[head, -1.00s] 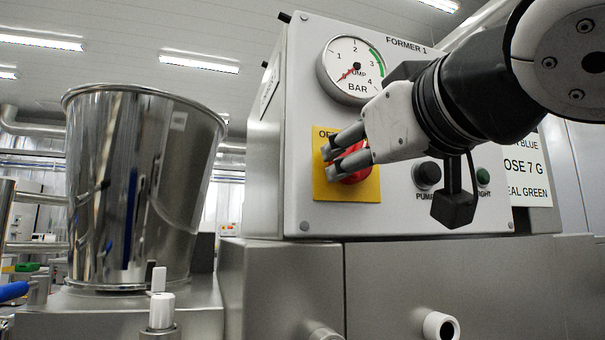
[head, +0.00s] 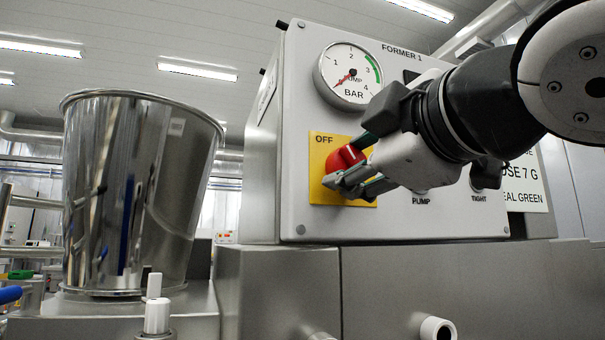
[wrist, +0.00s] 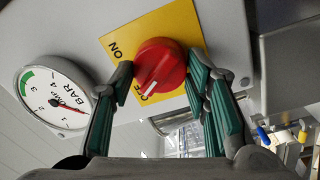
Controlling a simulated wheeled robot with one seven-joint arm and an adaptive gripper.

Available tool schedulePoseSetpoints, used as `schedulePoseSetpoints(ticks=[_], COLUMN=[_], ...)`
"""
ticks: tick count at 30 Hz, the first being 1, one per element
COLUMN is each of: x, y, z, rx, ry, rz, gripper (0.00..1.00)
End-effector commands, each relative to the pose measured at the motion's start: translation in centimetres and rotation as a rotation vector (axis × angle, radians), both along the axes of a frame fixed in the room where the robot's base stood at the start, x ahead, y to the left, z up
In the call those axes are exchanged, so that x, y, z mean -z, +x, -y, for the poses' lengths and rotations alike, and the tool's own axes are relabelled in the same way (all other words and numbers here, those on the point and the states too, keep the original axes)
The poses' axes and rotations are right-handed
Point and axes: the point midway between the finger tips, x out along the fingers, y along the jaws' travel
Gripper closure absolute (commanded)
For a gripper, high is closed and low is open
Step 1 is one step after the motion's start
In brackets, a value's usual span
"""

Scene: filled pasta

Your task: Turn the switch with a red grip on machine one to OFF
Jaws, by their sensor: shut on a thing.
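The switch with a red grip (head: 345,160) sits on a yellow plate (head: 319,187) on the front of the panel marked FORMER 1. The word OFF shows at the plate's upper left in the head view. In the wrist view, the red grip (wrist: 160,65) is between the fingers of my gripper (wrist: 161,69), and its white mark points towards OFF; ON is on the other side. In the head view, my gripper (head: 351,160) reaches in from the right, with one finger above the grip and others below. It is shut on the grip.
A pressure gauge (head: 348,76) is above the switch, close to my gripper. A steel hopper (head: 140,190) stands at left. White pipe stubs (head: 438,329) stick out below.

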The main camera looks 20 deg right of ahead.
Motion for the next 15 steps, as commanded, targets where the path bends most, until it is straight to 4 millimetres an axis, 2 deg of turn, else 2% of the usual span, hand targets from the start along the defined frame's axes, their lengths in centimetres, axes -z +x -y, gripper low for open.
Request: schedulePoseSetpoints(ticks=[6, 15], x=[0.10, 0.16], y=[0.01, 0.02], z=[-0.02, 0.02], rx=[0.000, 0.000], ry=[-0.134, -0.225], rz=[-0.002, -0.003], gripper=[0.85, 0.85])
